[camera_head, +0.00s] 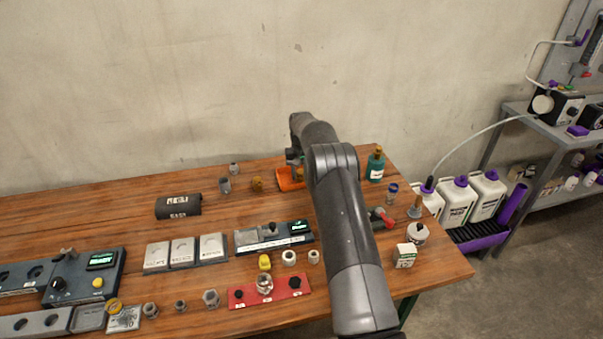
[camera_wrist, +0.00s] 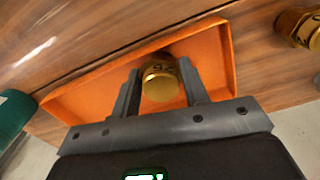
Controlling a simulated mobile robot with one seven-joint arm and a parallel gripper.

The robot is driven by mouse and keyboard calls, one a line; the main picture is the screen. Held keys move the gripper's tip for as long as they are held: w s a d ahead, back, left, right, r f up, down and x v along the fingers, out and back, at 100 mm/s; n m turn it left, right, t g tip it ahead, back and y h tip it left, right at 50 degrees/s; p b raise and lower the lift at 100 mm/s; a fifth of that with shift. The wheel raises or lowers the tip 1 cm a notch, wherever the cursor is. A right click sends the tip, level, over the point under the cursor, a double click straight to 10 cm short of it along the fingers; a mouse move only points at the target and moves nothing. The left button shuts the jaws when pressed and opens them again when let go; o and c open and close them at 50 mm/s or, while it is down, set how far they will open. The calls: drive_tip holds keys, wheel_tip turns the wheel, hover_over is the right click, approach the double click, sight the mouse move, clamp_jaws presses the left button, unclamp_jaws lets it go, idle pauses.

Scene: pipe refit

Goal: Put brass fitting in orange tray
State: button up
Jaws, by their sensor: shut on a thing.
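The orange tray (camera_wrist: 95,95) lies under my gripper in the wrist view. In the head view the tray (camera_head: 288,183) shows at the back of the table, partly hidden by my arm. My gripper (camera_wrist: 160,70) is shut on a brass fitting (camera_wrist: 161,86), held between the two fingers over the tray's area. I cannot tell whether the fitting touches the tray floor. A second brass fitting (camera_wrist: 300,28) stands outside the tray at the right of the wrist view; it also shows left of the tray in the head view (camera_head: 256,184).
A green bottle (camera_head: 375,165) stands right of the tray. Grey fittings (camera_head: 225,185) and a black roll (camera_head: 178,206) lie to the left. A grey device (camera_head: 273,236) and a red block (camera_head: 268,292) sit nearer the front. The wall is close behind the table.

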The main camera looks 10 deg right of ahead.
sight(301, 172)
drive_tip(key=shift+f, duration=0.25)
drive_tip(key=o, duration=1.1)
drive_tip(key=shift+c, duration=0.2)
wheel_tip(301, 172, up, 13)
drive_tip(key=s+a+r+t, duration=0.1)
drive_tip(key=s+r, duration=0.4)
drive_tip(key=r, duration=0.2)
drive_tip(key=s+a+r, duration=0.1)
drive_tip(key=s+r, duration=0.3)
drive_tip(key=r, duration=0.4)
drive_tip(key=s+a+r+t, duration=0.1)
drive_tip(key=s+r, duration=0.3)
drive_tip(key=s, duration=0.3)
drive_tip(key=s+a+r+t, duration=0.1)
drive_tip(key=s+a+r, duration=0.1)
drive_tip(key=s+r, duration=0.35)
drive_tip(key=s+a+f+n+t, duration=0.1)
drive_tip(key=s, duration=1.6)
drive_tip(key=s+f, duration=0.3)
drive_tip(key=s, duration=0.4)
drive_tip(key=s+a+f+t, duration=0.1)
drive_tip(key=s+f, duration=0.3)
drive_tip(key=s, duration=0.4)
drive_tip(key=shift+f+n+t, duration=0.3)
